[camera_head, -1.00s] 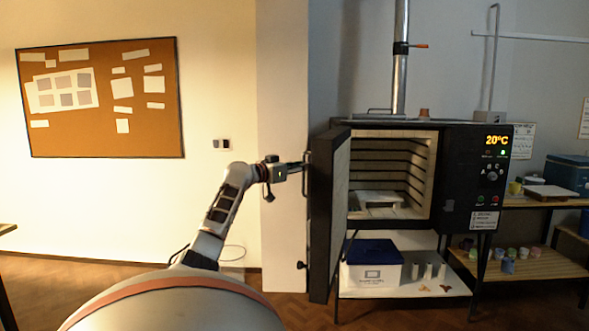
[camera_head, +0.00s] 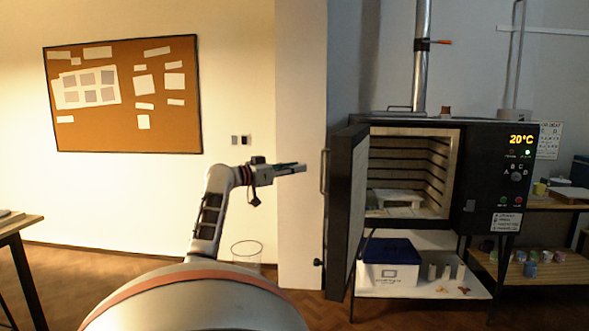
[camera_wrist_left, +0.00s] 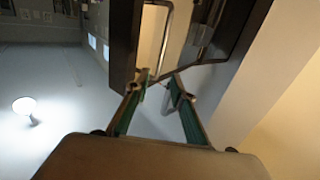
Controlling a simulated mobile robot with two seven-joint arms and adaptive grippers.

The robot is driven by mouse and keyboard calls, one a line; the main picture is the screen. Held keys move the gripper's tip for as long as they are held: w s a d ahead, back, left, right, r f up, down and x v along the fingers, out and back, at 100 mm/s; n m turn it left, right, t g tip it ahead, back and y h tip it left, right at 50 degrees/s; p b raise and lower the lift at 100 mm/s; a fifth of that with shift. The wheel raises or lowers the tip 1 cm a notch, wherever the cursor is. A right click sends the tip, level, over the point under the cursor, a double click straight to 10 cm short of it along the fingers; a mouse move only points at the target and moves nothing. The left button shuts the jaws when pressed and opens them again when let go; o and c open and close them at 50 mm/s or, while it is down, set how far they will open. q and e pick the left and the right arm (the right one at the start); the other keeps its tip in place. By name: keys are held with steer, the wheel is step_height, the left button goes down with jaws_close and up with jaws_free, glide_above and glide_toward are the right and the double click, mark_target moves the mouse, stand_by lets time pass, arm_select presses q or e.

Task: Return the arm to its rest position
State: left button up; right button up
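My left arm rises in front of me in the head view. Its left gripper (camera_head: 304,168) points right toward the kiln door's handle (camera_head: 325,171), with a small gap between them in that picture. In the left wrist view the two green-padded fingers (camera_wrist_left: 159,84) stand apart, and nothing is visibly gripped. The dark kiln door (camera_head: 345,215) stands open, swung out toward me. My right gripper is not in view.
The open kiln (camera_head: 487,180) holds a white shelf piece (camera_head: 396,198). Below it is a blue-lidded white box (camera_head: 390,272). A wire bin (camera_head: 247,250) stands behind my arm, a table (camera_head: 18,224) at far left. Floor between them is clear.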

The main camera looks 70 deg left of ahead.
arm_select(q)
steer(key=shift+f, duration=0.1)
stand_by(0.4)
steer(key=w+d+f+g, duration=0.3)
steer(key=f, duration=1)
steer(key=w+d+f+g, duration=0.2)
steer(key=w+f, duration=0.2)
steer(key=f, duration=0.8)
steer(key=s+d+f+m+g+h, duration=0.1)
steer(key=d+f+m+g+h, duration=0.2)
steer(key=d+f, duration=2.5)
steer(key=s+d+f+m+h, duration=0.1)
steer(key=d+f, duration=0.3)
steer(key=d, duration=0.3)
steer(key=s+d+f+m, duration=0.1)
steer(key=d+f+m, duration=0.15)
steer(key=d, duration=0.55)
steer(key=s+d+h, duration=0.2)
steer(key=d, duration=1)
steer(key=s+d+r+m+t+h, duration=0.1)
steer(key=s+d+h, duration=0.1)
steer(key=d, duration=1.1)
steer(key=shift+s+r+t, duration=0.15)
steer(key=shift+r+t, duration=0.1)
steer(key=shift+t, duration=0.05)
